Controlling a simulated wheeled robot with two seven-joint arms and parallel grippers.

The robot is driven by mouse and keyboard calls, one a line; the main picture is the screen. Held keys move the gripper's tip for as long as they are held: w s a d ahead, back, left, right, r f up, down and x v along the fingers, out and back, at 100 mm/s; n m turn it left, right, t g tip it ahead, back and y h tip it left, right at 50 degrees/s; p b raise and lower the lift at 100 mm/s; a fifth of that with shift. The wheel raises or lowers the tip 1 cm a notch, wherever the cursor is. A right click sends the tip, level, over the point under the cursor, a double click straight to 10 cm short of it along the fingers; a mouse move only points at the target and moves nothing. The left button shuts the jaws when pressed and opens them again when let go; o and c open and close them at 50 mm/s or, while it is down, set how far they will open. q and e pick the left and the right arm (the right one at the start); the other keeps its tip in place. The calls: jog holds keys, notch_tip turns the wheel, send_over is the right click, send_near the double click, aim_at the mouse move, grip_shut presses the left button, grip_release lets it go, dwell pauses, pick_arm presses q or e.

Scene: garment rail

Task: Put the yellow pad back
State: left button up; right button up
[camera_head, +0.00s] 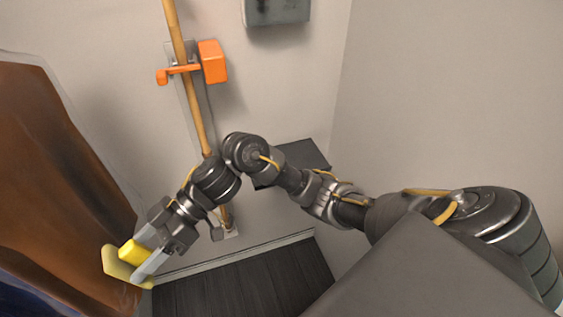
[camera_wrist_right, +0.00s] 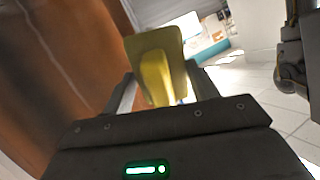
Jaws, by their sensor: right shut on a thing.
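The yellow pad (camera_head: 118,264) is at the lower left of the head view, at the tip of my right arm. My right gripper (camera_head: 139,262) is shut on its thicker yellow grip part, and the flat plate of the pad lies beyond the fingertips. In the right wrist view the pad (camera_wrist_right: 155,62) stands between the two fingers (camera_wrist_right: 160,88). The pad is close to a brown hanging garment (camera_head: 60,165); whether they touch I cannot tell. My left gripper is in neither view.
A wooden pole (camera_head: 187,90) with an orange clamp (camera_head: 212,62) stands against the wall. A dark flat panel (camera_head: 300,158) is behind my arm. A grey box (camera_head: 277,10) is on the wall above. The dark floor (camera_head: 240,285) below is clear.

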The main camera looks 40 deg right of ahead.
jog(key=f+n+g+h, duration=0.1)
jog(key=n+g+h, duration=0.1)
jog(key=f+n+g+h, duration=0.2)
jog(key=shift+s+d+b, duration=0.15)
jog(key=shift+d+b, duration=0.25)
jog(key=w+d+f+n+h+b, duration=0.1)
jog(key=w+d+f+n+h, duration=0.1)
jog(key=d+f+n+h, duration=0.3)
jog(key=w+d+n+h+b, duration=0.1)
jog(key=w+d+n+h, duration=0.1)
jog(key=d, duration=0.5)
jog(key=w+d+r+t+h+b, duration=0.1)
jog(key=w+d+r+t+h, duration=0.15)
jog(key=d, duration=1.05)
jog(key=w+d+r+t+h+b, duration=0.1)
jog(key=w+d+r+t, duration=0.15)
jog(key=d, duration=1.05)
jog(key=shift+n+y, duration=0.25)
jog(key=shift+n, duration=0.05)
jog(key=w+d+f+p, duration=0.1)
jog(key=w+d+f, duration=0.8)
jog(key=shift+f+p, duration=0.3)
jog(key=shift+p, duration=0.1)
jog(key=shift+w+d+f, duration=0.15)
jog(key=shift+d+f, duration=0.05)
jog(key=shift+f, duration=0.15)
